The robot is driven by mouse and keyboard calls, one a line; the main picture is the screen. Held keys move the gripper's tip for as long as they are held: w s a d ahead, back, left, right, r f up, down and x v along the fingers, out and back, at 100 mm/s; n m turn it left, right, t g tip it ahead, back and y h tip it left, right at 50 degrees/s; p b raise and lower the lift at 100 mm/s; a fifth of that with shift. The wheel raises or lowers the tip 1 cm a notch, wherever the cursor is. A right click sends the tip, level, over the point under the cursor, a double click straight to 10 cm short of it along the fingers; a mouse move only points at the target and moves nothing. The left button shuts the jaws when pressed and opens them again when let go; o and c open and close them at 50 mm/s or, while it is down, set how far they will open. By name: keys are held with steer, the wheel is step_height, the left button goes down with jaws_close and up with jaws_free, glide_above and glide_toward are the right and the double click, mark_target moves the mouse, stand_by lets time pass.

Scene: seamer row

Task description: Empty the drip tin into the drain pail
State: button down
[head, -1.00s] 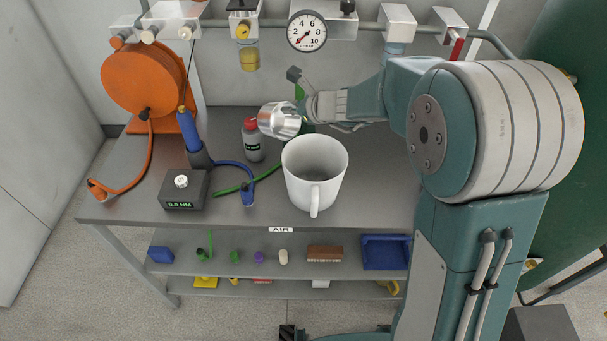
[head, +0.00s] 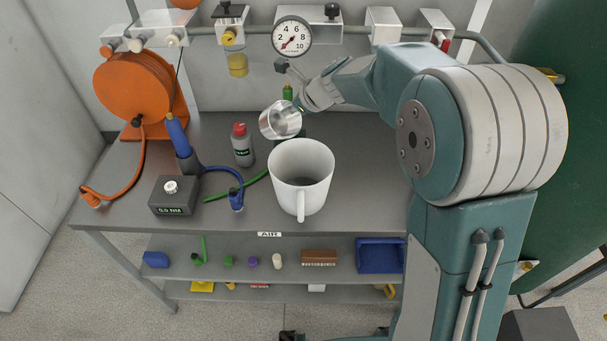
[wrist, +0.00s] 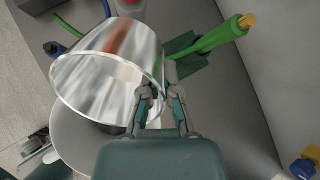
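The drip tin (head: 281,121) is a shiny metal cup, held in the air above the bench behind the drain pail. It is tipped well over, its open mouth facing down-left. The wrist view shows the tin (wrist: 105,78) large, with no contents I can make out. My gripper (head: 304,103) is shut on the tin's wall; its fingers (wrist: 161,98) show at the tin's right side in the wrist view. The drain pail (head: 301,178) is white, round and upright on the bench, handle toward me. In the wrist view the pail (wrist: 75,145) is partly hidden below the tin.
A grey bottle with a red cap (head: 242,147) stands left of the tin. A pressure gauge (head: 291,38) and valves are behind. The bench's right part looks clear.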

mark_target(280, 111)
steer(key=shift+w+a+f, duration=0.1)
steer(key=shift+a+f, duration=0.05)
steer(key=shift+a, duration=0.05)
steer(key=shift+w+a+f+g+h+b, duration=0.1)
steer(key=shift+a+f+g+h+b, duration=0.15)
steer(key=shift+a, duration=0.3)
steer(key=shift+w+a+f+g+h+b, duration=0.1)
steer(key=shift+a+g+h+b, duration=0.05)
steer(key=shift+a+g+h, duration=0.3)
steer(key=shift+w+f, duration=0.1)
steer(key=shift+w+d+r+g+h, duration=0.15)
steer(key=shift+w+r+g+h, duration=0.05)
steer(key=shift+w+g+h, duration=0.1)
steer(key=shift+w+r+g+h+b, duration=0.15)
steer(key=shift+w+g+h+b, duration=0.15)
steer(key=shift+b, duration=0.2)
steer(key=w+a+f+g+h+b, duration=0.3)
steer(key=f+g+h, duration=0.1)
steer(key=f, duration=0.2)
steer(key=shift+w+a, duration=0.25)
steer(key=shift+a, duration=0.1)
